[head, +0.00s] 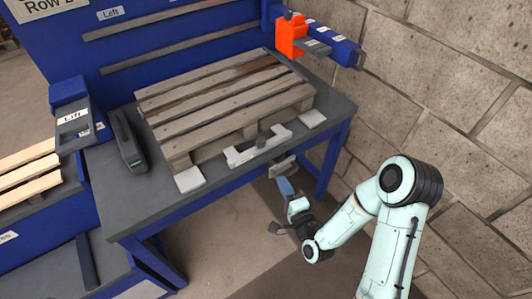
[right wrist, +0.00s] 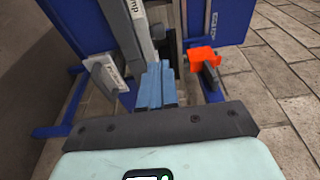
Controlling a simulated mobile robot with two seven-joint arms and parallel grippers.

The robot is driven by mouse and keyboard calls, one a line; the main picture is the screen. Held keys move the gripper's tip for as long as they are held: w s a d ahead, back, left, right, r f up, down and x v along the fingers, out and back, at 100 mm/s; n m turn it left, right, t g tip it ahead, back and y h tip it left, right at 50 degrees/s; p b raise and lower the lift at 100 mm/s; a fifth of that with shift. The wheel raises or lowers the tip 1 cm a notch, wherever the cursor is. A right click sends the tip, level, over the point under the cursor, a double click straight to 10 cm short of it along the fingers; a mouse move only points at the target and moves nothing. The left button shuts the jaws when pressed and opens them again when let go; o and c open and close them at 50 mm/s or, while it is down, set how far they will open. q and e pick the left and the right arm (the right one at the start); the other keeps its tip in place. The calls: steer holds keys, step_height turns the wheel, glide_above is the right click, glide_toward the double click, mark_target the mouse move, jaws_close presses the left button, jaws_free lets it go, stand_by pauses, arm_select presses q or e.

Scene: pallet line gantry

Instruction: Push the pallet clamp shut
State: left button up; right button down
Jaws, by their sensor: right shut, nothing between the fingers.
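The pallet clamp (head: 258,147) is a pale grey bar with a dark knob, at the front edge of the grey table, against the front of the wooden pallet (head: 222,95). A light plate (head: 283,166) hangs at the table edge just below it. My right gripper (head: 285,187) is low in front of the table edge, below the clamp, its blue fingers closed and empty. In the right wrist view the shut fingers (right wrist: 155,87) point at a grey labelled bar (right wrist: 137,25), its text partly cut off. I cannot tell whether they touch it. My left gripper is not in view.
An orange block (head: 292,36) on a blue arm stands at the table's back right; orange also shows in the wrist view (right wrist: 203,57). A dark grey tool (head: 127,140) lies left of the pallet. A block wall (head: 440,60) bounds the right. The floor in front is clear.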

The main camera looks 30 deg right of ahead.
arm_select(q)
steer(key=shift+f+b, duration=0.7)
steer(key=shift+b, duration=0.05)
arm_select(e)
glide_toward(262, 146)
steer(key=w, duration=0.4)
steer(key=w+d, duration=0.1)
steer(key=w, duration=0.1)
steer(key=shift+w, duration=0.4)
